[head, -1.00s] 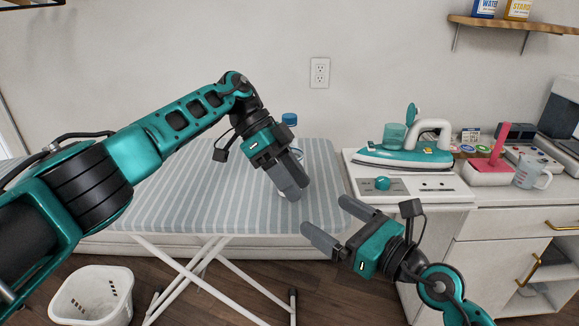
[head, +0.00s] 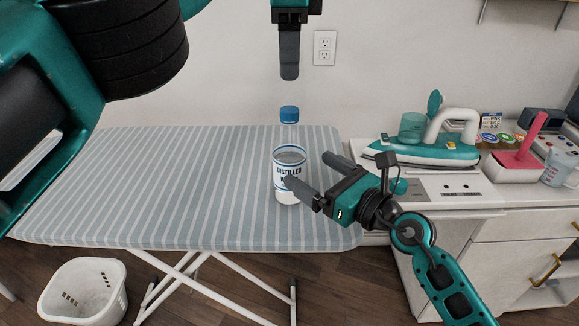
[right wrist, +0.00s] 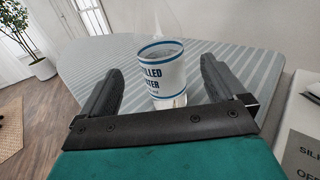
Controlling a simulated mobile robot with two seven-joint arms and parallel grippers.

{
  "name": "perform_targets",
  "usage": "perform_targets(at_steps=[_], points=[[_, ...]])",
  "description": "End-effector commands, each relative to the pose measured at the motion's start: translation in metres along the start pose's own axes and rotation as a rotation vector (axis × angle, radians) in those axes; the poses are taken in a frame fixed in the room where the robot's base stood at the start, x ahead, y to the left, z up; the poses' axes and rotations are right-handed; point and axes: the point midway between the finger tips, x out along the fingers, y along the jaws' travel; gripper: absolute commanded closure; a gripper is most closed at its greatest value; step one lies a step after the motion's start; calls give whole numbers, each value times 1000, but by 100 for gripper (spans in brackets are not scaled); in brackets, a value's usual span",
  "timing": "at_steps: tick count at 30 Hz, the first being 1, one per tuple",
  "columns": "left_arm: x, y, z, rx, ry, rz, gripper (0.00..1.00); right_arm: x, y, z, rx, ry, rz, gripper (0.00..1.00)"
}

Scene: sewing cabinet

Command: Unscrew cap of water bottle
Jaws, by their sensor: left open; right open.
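A clear water bottle with a white "distilled water" label (head: 288,160) stands upright on the striped ironing board (head: 180,190). Its blue cap (head: 289,114) is on the neck. My left gripper (head: 289,76) points down above the cap, apart from it; its fingers overlap in the head view, hiding the gap. My right gripper (head: 306,168) is open and low beside the bottle, one finger passing in front of the label and the other to its right. In the right wrist view the bottle label (right wrist: 162,70) shows between the two spread fingers; whether they touch it cannot be told.
A teal and white iron (head: 425,148) sits on the cabinet at right, with a pink-handled item (head: 520,158) and a measuring cup (head: 557,168) beyond. A white basket (head: 84,292) is on the floor at left. The board's left part is clear.

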Motion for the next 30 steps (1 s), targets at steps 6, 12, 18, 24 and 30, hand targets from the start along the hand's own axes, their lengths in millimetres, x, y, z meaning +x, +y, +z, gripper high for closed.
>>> perform_targets(at_steps=[6,12,18,24,30], points=[[0,0,0,1,1,1,45,45,0,2,0,-2,1,3],[1,0,0,1,1,1,45,74,0,1,0,-1,0,3],[1,0,0,1,1,2,45,87,0,0,-2,0,0,3],[1,0,0,1,1,2,45,89,0,0,-2,0,0,3],[1,0,0,1,2,2,45,89,0,0,-1,0,0,11]])
